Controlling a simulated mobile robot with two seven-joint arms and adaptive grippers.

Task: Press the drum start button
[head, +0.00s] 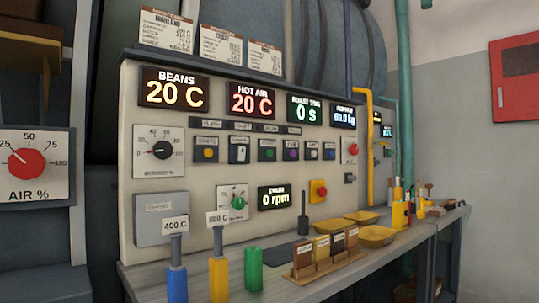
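The control panel (225,110) stands in the middle of the head view, above a grey bench. A row of small dark button boxes runs across it. They include a yellow button (208,154), a white-fronted switch (240,151), a green button (268,154) and a purple button (291,153). Their labels are too small to read, so I cannot tell which one is the drum start button. A green knob (238,203) on a dial sits lower, beside a display (273,198) reading 0 rpm. Neither of my grippers is in view.
A red button on a yellow box (318,191) is right of the rpm display. The bench (285,285) holds blue, yellow and green handled tools, a wooden sample rack (303,274) and yellow trays (376,236). A yellow pipe (370,150) runs down the panel's right side.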

